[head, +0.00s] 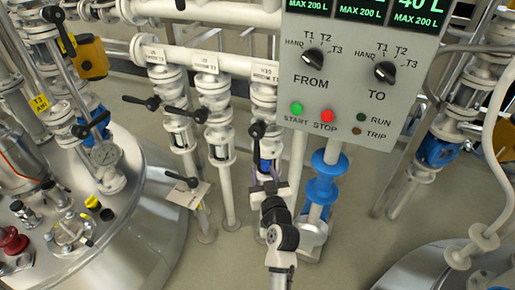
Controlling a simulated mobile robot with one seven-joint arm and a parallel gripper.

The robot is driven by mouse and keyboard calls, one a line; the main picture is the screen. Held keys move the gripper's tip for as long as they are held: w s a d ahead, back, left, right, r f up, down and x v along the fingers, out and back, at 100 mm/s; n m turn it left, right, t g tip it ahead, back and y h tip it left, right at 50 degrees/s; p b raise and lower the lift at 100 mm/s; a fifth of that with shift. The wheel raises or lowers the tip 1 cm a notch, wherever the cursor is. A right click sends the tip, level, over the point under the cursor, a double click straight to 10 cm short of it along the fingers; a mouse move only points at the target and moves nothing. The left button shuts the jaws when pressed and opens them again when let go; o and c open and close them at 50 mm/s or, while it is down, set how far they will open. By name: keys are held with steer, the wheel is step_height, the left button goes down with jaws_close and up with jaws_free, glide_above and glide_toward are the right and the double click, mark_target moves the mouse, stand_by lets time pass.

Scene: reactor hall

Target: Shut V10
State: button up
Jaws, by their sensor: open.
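I cannot read a V10 label on any valve in the head view. Three vertical valve lines hang from a white header pipe, each with a black lever handle. The left handle (141,102) and middle handle (188,111) stick out sideways to the left. The right line's handle (257,132) points toward the camera, with a blue part (265,164) below its knob. My gripper (266,176) is open at this right line, just below the handle. Its fingers are small and partly hidden by my wrist, so I cannot tell whether they touch anything.
A grey control panel (345,100) with FROM and TO knobs hangs right of my gripper. A blue pump or fitting (323,185) stands close on the right. A lower black lever (182,179) with a blank-looking tag (187,195) sits left. Steel vessels (135,225) fill the left.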

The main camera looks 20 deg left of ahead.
mark_target(257, 153)
steer(key=p+x, duration=0.2)
steer(key=x, duration=0.8)
steer(key=shift+w, duration=0.15)
jaws_close()
